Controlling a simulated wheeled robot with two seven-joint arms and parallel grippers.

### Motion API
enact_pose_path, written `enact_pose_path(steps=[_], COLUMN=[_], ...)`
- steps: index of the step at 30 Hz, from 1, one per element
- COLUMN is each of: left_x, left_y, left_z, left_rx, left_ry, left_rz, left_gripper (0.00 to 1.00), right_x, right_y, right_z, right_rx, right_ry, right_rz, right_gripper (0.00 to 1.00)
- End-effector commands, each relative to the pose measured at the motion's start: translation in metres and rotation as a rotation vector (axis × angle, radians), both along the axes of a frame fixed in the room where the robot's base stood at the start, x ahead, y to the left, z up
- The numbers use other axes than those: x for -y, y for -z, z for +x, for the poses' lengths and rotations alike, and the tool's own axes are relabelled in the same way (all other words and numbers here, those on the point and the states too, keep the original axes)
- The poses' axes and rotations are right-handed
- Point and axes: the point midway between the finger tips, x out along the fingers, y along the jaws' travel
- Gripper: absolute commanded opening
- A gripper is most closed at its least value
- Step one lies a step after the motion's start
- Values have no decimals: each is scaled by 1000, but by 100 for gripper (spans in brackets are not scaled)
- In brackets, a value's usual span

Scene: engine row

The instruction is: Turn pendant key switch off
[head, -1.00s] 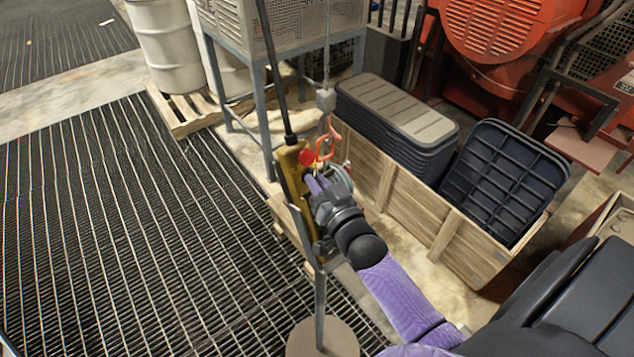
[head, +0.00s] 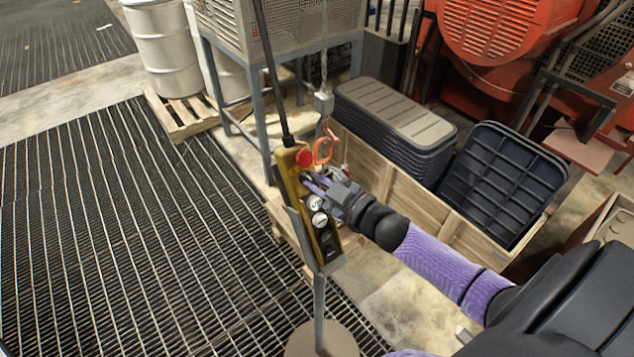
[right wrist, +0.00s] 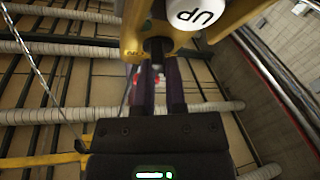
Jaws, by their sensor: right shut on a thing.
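The yellow pendant (head: 324,238) hangs from a black cable and leans against a grey post. A red button (head: 304,158) sits at its top, with white round buttons (head: 315,203) below. My right gripper (head: 312,182) is at the pendant's upper face, just below the red button. In the right wrist view, its purple fingers (right wrist: 158,88) are shut around a small dark part, likely the key switch (right wrist: 157,48), under the yellow housing. A white button marked UP (right wrist: 197,12) is beside them. The fingers hide most of the key switch. My left gripper is out of view.
An orange hook (head: 322,150) hangs close behind the gripper. A wooden crate (head: 463,240) with dark bins stands behind and right of my arm. The post stands on a round base (head: 320,342). Dark floor grating lies open to the left.

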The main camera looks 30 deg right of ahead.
Motion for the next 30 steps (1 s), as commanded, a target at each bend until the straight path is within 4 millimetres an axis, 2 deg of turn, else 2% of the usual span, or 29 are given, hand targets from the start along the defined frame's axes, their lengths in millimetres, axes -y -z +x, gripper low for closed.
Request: enact_pose_path(steps=[21, 22, 26, 30], left_x=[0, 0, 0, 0], left_y=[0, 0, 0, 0], left_z=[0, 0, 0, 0], left_rx=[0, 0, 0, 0], left_ry=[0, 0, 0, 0], left_rz=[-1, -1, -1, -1], left_gripper=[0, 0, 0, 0], right_x=[0, 0, 0, 0], right_y=[0, 0, 0, 0], right_z=[0, 0, 0, 0], right_rx=[4, 4, 4, 4], right_ry=[-27, -27, -26, -26], right_rz=[-60, -60, -59, -59], right_gripper=[0, 21, 48, 50])
